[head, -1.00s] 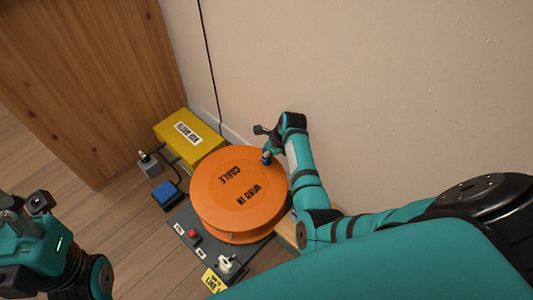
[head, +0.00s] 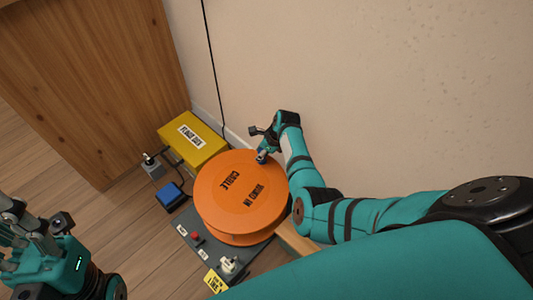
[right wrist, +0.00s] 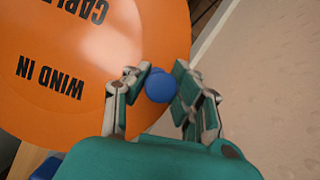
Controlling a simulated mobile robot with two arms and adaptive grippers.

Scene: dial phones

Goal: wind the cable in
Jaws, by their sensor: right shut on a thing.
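The orange cable reel (head: 215,210) lies flat on a dark grey base plate (head: 190,218), with "CABLE" and "WIND IN" printed on its top. A blue knob (right wrist: 160,87) stands near its rim on the wall side. My right gripper (head: 259,148) is at this knob; in the right wrist view my right gripper (right wrist: 161,86) has its fingers on both sides of it and is shut on it. My left gripper (head: 28,225) hangs at the lower left, away from the reel; its finger gap is unclear. The cable on the reel is mostly hidden under the top disc.
A yellow labelled box (head: 195,138), a grey box with a plug or lever (head: 152,167) and a blue box (head: 170,195) stand beside the reel. The plate carries a red button (head: 197,236) and a white plug (head: 229,264). A wall and wooden cabinet (head: 85,80) bound the space.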

